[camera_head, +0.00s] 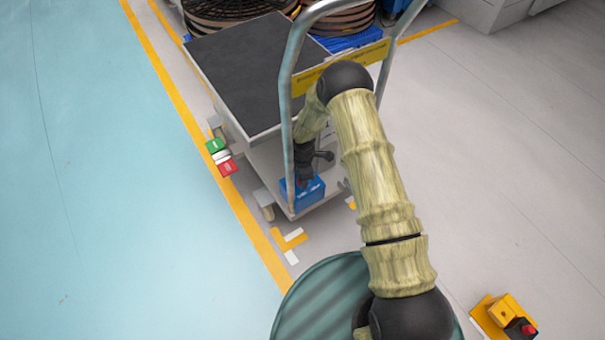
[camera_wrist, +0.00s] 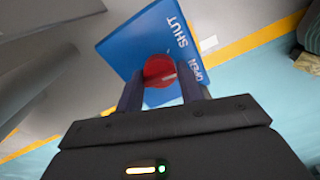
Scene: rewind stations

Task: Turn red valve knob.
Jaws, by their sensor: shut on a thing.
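The red valve knob (camera_wrist: 160,71) sits on a blue plate marked SHUT and OPEN (camera_wrist: 150,32) in the wrist view. A pale pointer line on the knob points toward the right, near the word OPEN. My gripper (camera_wrist: 162,84) is shut on the knob, with one finger on either side of it. In the head view the blue valve box (camera_head: 303,192) stands low by the end of the grey cart. My gripper (camera_head: 303,178) reaches down to it there, and the knob is mostly hidden.
The cart (camera_head: 240,66) with a dark top and tubular handle stands beside my arm. Green and red blocks (camera_head: 222,156) are at its left side. A yellow block with a red button (camera_head: 507,315) lies at lower right. The blue floor at left is clear.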

